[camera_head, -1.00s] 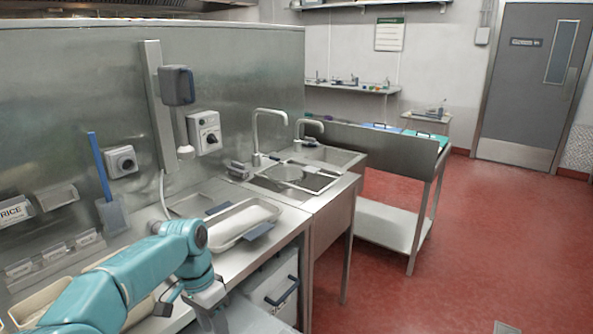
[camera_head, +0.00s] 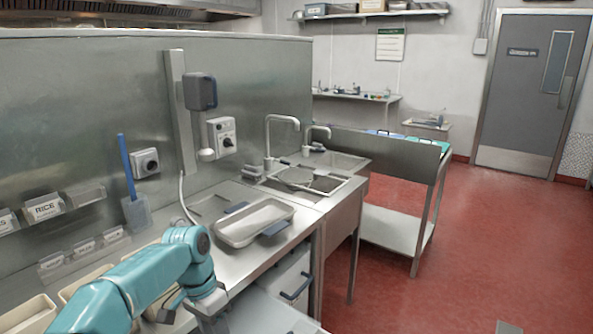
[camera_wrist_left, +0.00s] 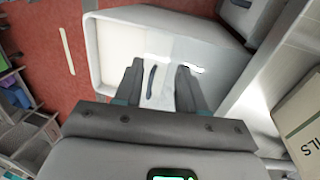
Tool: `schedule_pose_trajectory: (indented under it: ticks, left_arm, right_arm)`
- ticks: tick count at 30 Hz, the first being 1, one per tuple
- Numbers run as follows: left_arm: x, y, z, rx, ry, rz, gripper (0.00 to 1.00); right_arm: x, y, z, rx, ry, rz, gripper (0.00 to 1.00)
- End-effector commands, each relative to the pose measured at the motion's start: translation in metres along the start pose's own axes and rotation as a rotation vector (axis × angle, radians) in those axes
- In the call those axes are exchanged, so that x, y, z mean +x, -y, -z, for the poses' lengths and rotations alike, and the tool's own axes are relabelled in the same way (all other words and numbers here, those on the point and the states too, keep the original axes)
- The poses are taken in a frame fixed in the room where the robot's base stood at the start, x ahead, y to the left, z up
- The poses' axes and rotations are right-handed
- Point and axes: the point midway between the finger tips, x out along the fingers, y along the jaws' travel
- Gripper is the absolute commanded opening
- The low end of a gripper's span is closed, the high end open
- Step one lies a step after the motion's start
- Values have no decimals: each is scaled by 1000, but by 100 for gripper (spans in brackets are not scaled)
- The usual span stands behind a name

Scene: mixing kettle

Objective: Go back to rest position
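My left arm (camera_head: 150,285) is teal and reaches in from the lower left, in front of the steel counter. Its gripper lies at or below the bottom edge of the head view and is not clear there. In the left wrist view my left gripper (camera_wrist_left: 160,85) has its two dark fingers spread apart with nothing held between them. Behind the fingers is a white cabinet front with a dark handle (camera_wrist_left: 152,80), which appears in the gap. I cannot tell how far away it is. My right gripper is in neither view.
A metal tray (camera_head: 240,236) lies on the counter before the sinks (camera_head: 300,180). Light bins (camera_head: 28,314) stand at lower left. The red floor (camera_head: 480,250) at the right is mostly clear.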

Motion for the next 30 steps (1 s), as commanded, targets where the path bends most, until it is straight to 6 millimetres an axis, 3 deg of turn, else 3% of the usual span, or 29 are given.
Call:
schedule_pose_trajectory:
  ticks: [10, 17, 20, 24, 27, 30]
  left_arm:
    - [104, -2, 0, -108, -42, -41, 40]
    - [193, -20, -26, -242, -85, -86, 40]
    - [243, -40, -54, -344, -109, -114, 40]
    - [302, -82, -113, -533, -146, -147, 40]
    - [320, -108, -151, -649, -167, -154, 40]
    - [326, -126, -178, -728, -180, -155, 40]
  right_arm:
    - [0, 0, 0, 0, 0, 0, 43]
    - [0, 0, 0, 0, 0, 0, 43]
    - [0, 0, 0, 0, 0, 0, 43]
    - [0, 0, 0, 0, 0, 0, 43]
    - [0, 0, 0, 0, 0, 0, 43]
    - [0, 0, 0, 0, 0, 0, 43]
